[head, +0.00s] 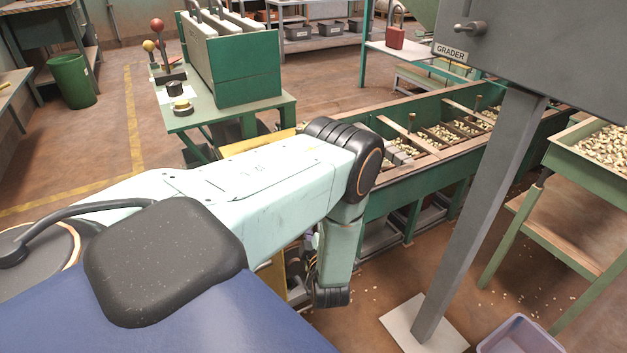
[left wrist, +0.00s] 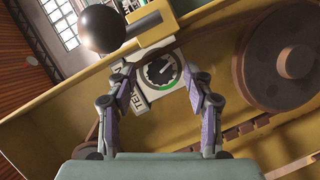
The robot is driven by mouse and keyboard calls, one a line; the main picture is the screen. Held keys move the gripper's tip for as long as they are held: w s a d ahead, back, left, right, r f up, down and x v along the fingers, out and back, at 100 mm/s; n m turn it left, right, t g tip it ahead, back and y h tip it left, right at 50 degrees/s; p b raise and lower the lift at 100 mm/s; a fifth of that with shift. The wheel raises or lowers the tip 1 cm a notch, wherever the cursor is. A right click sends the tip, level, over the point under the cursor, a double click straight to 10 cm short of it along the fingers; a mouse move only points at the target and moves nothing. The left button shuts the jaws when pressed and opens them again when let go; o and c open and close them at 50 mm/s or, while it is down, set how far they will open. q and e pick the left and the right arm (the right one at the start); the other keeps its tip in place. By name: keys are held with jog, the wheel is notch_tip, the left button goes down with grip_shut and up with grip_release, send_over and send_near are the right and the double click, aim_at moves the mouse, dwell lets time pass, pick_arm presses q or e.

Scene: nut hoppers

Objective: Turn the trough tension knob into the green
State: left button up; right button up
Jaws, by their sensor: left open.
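The tension knob (left wrist: 161,70) is a dark round knob with a light mark, set in a pale dial on a white plate on the yellow trough wall. A green arc (left wrist: 168,85) shows along the dial's lower edge. The mark seems to point to the upper right, off the green, but it is small. A partly covered label (left wrist: 138,102) sits beside the dial. My left gripper (left wrist: 158,74) is open, with one finger on each side of the dial and nothing held. Whether the fingertips touch the plate is unclear. In the head view my left arm hides the knob. My right gripper is not shown.
A black ball (left wrist: 100,28) stands near the left finger in the wrist view. A large brown wheel (left wrist: 284,64) is at the right. In the head view, a grey post (head: 478,200) carries the grader box (head: 540,50), beside the green nut trough (head: 425,180).

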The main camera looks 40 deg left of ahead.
pick_arm(q)
jog(key=v, duration=1.2)
jog(key=shift+c, duration=0.3)
